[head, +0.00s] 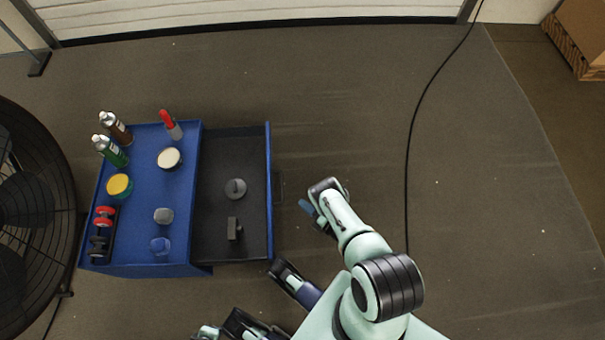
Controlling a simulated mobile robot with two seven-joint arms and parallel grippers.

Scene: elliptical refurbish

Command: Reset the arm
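My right arm reaches up from the bottom right of the head view. Its gripper (308,206) is over the floor, just right of the open drawer and apart from it. Its blue finger parts show, but the gap between them is too small to make out. I see nothing held there. Parts of my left arm show at the bottom edge, below the drawer, cut off by the frame. I cannot make out its fingers.
A blue tool cabinet (140,208) stands at left with cans, a red-tipped bottle, tape rolls and jars on top. Its open black drawer (235,155) holds two dark parts. A large fan (30,215) stands at far left. A black cable (408,170) crosses clear floor at right.

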